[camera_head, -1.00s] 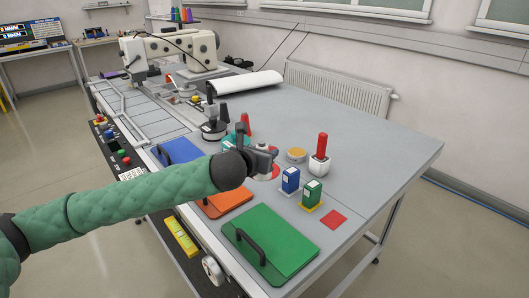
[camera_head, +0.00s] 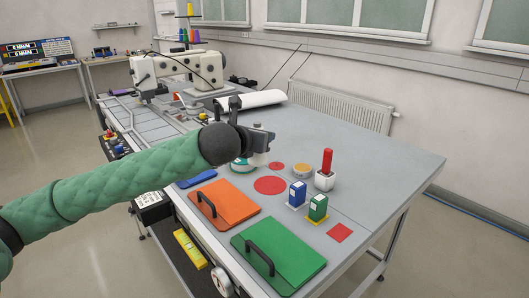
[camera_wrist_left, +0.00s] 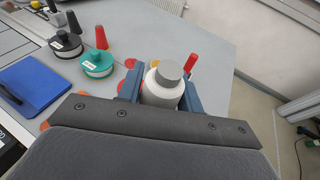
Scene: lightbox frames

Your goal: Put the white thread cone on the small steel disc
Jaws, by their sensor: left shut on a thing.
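My left gripper (camera_head: 264,140) is shut on a white, bottle-like piece with a grey top, which I take for the white thread cone (camera_wrist_left: 162,92). In the left wrist view it stands between the two blue fingers (camera_wrist_left: 163,92). In the head view my wrist and fingers mostly hide it. The gripper is above the table, behind the large red circle (camera_head: 270,185). I cannot make out the small steel disc in either view. My right gripper is not in view.
Orange (camera_head: 228,201) and green (camera_head: 285,258) handled boards lie in front. The table's right side is clear.

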